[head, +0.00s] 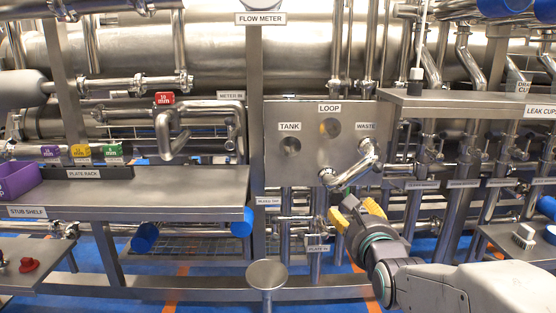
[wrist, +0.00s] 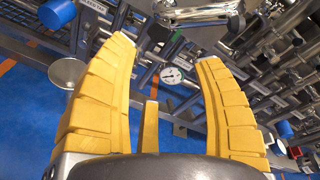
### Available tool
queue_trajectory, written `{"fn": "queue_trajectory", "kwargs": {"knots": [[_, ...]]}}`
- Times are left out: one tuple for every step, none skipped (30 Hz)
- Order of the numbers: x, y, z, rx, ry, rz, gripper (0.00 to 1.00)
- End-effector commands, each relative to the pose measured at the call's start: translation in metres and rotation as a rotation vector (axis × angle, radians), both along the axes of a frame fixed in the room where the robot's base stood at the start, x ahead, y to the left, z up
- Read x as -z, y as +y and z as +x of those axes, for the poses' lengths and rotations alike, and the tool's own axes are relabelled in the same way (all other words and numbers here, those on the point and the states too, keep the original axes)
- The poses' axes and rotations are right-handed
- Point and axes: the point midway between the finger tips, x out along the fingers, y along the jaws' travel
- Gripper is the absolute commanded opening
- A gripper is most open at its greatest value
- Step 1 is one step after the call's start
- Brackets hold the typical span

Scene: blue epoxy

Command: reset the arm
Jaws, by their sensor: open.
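My gripper (head: 352,212) has yellow fingers and is in front of the pipework below the steel panel (head: 285,170), right of centre in the head view. My grey arm reaches to it from the lower right. In the wrist view my gripper (wrist: 166,54) has its two fingers spread wide with nothing held between them. A bent steel pipe (head: 352,170) at the panel's WASTE port is just above the fingers in the head view; I cannot tell the exact clearance.
The stub shelf (head: 190,195) with blue-capped stubs is at left. A round steel pedestal (head: 267,274) stands in front. A shelf (head: 470,103) and vertical pipes are at right. Blue floor (head: 215,285) shows in front.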

Motion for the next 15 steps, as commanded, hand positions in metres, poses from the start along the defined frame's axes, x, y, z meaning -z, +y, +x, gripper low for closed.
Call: {"fn": "queue_trajectory", "kwargs": {"knots": [[-0.025,0.000,-0.008,-0.018,0.036,-0.079,0.61],[-0.029,0.000,-0.013,-0.031,0.061,-0.132,0.61],[-0.035,0.000,-0.019,-0.052,0.095,-0.200,0.61],[-0.039,0.000,-0.024,-0.069,0.119,-0.253,0.61],[-0.043,0.000,-0.029,-0.086,0.144,-0.304,0.61],[-0.048,0.000,-0.036,-0.112,0.174,-0.371,0.61],[-0.052,0.000,-0.041,-0.133,0.199,-0.422,0.61],[-0.057,0.000,-0.047,-0.155,0.222,-0.471,0.61],[-0.063,0.001,-0.054,-0.186,0.251,-0.538,0.61],[-0.067,0.001,-0.060,-0.211,0.273,-0.586,0.61],[-0.071,0.001,-0.066,-0.238,0.296,-0.635,0.61],[-0.076,0.001,-0.074,-0.275,0.325,-0.698,0.61],[-0.081,0.001,-0.080,-0.304,0.346,-0.746,0.61],[-0.085,0.001,-0.087,-0.335,0.365,-0.793,0.61],[-0.091,0.001,-0.095,-0.377,0.392,-0.854,0.61]]}}
